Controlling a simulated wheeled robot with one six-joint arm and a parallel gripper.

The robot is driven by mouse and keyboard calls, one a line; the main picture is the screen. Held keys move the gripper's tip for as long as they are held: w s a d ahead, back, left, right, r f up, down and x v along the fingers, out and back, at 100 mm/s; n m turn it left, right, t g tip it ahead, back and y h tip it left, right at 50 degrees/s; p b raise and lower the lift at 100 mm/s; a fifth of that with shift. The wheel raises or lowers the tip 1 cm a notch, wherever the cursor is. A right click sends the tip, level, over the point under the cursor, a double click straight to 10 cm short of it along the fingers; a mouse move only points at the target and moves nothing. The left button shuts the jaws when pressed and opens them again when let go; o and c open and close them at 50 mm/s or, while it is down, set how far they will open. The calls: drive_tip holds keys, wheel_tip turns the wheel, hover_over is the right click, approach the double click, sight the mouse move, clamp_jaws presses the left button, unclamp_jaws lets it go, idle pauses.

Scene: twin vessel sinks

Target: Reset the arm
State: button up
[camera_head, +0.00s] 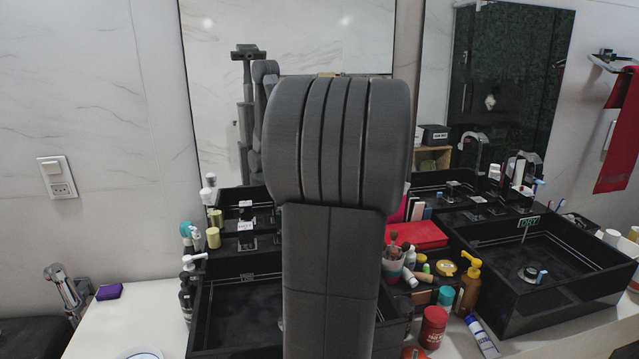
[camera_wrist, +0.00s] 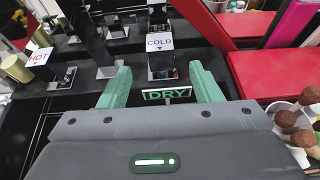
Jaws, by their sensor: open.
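My gripper (camera_wrist: 163,90) shows in the wrist view with its two green fingers spread apart and nothing between them. Beyond the fingers is a faucet part with a "COLD" label (camera_wrist: 166,42), and a "DRY" sign (camera_wrist: 167,94) shows low between the fingers. A "HOT" label (camera_wrist: 39,59) is at the left. In the head view my raised arm fills the middle and hides my gripper and much of the left sink (camera_head: 235,318).
The right black sink (camera_head: 545,300) has a "DRY" sign (camera_head: 529,222). Bottles, an amber pump bottle (camera_head: 469,285), a red jar (camera_head: 433,327) and a red box (camera_head: 415,236) crowd the counter between the sinks. A purple box (camera_head: 109,291) lies left, with clear white counter around it.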

drive_tip(key=x, duration=1.2)
drive_tip(key=shift+f, duration=0.1)
